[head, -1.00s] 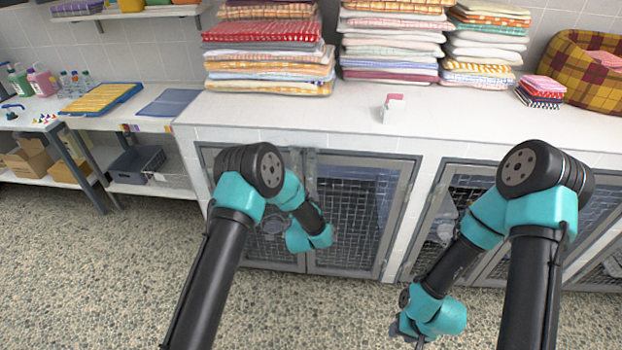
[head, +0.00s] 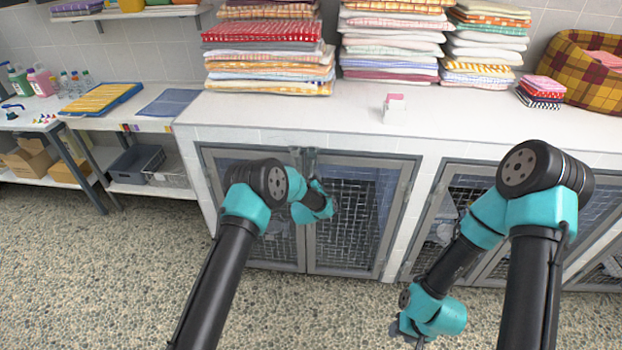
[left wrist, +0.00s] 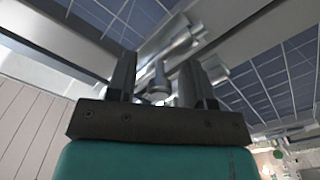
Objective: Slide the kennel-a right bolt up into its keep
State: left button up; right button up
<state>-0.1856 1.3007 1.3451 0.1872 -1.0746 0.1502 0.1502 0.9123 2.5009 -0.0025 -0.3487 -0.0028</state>
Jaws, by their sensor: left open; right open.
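Kennel-a's mesh double doors (head: 345,215) are shut below the counter. Grey bolt hardware (head: 303,158) sits at the top where the doors meet. In the left wrist view, metal bolt barrels (left wrist: 172,45) lie just beyond my left gripper (left wrist: 157,68). Its two dark fingers are open, with a small round metal knob (left wrist: 158,86) showing between them, not clamped. I cannot tell for sure which bolt the knob belongs to. In the head view, my left wrist hides most of that gripper. My right gripper (head: 408,332) is open and empty, low over the floor.
The white counter (head: 300,112) overhangs the kennels and carries stacks of folded towels (head: 268,50). A second kennel's doors (head: 460,215) stand to the right, behind my right arm. A side table (head: 140,123) is at the left. The pebbled floor in front is clear.

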pick_arm(q)
jog(key=shift+c, duration=0.4)
jog(key=c, duration=0.7)
grip_shut()
jog(key=shift+r, duration=0.15)
